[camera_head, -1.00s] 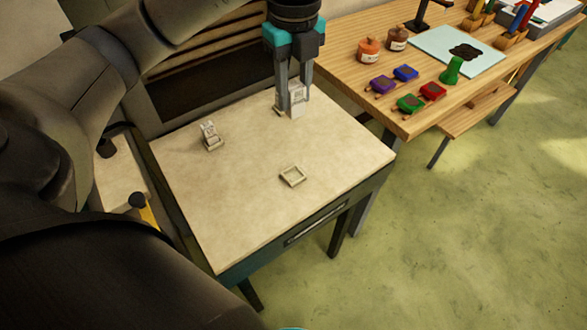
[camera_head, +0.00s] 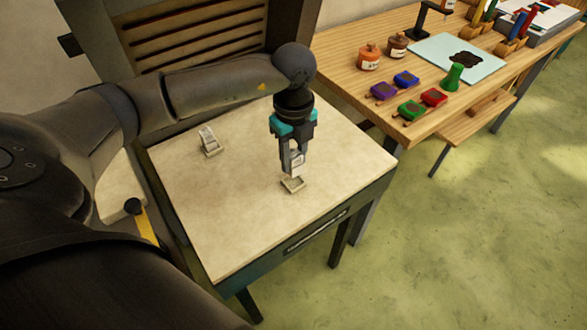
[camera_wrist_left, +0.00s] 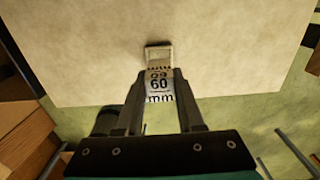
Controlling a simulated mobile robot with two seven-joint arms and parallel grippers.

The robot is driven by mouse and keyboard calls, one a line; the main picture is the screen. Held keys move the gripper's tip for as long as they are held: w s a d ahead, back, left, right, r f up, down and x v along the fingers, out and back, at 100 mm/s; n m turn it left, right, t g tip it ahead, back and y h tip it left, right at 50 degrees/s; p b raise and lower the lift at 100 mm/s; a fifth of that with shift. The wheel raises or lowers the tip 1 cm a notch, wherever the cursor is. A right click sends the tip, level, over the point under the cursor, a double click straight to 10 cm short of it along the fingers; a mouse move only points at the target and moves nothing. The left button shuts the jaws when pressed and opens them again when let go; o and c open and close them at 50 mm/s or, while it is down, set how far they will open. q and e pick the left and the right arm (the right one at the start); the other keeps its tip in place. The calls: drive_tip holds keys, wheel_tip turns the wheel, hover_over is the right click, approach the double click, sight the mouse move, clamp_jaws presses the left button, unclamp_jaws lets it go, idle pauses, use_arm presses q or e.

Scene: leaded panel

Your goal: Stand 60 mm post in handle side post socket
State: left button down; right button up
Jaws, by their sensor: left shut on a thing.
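My left gripper (camera_head: 293,169) points down over the front part of the pale table top (camera_head: 210,205). It is shut on the 60 mm post (camera_head: 298,158), a pale block; in the left wrist view the post (camera_wrist_left: 159,84) shows "60 mm" between the fingers. A small square pale socket (camera_head: 292,186) lies on the table right under the gripper; in the left wrist view the socket (camera_wrist_left: 158,53) shows just past the post's end. I cannot tell whether the post's lower end touches it or is inside. My right gripper is not in view.
Another pale post in a socket (camera_head: 209,142) stands at the back left of the table. A wooden bench (camera_head: 400,125) adjoins at the right, with several coloured ink pads, jars (camera_head: 369,57) and a green stamp (camera_head: 453,76).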

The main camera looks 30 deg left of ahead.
sight(294, 167)
use_arm(q)
drive_tip(key=shift+f, duration=2)
drive_tip(key=shift+f, duration=0.1)
drive_tip(key=shift+f+b, duration=0.15)
drive_tip(key=shift+b, duration=0.2)
drive_tip(key=c, duration=0.5)
unclamp_jaws()
drive_tip(key=shift+r, duration=0.65)
wheel_tip(294, 167, up, 11)
drive_tip(key=shift+r+p, duration=0.1)
drive_tip(key=shift+p, duration=0.8)
drive_tip(key=shift+s, duration=0.1)
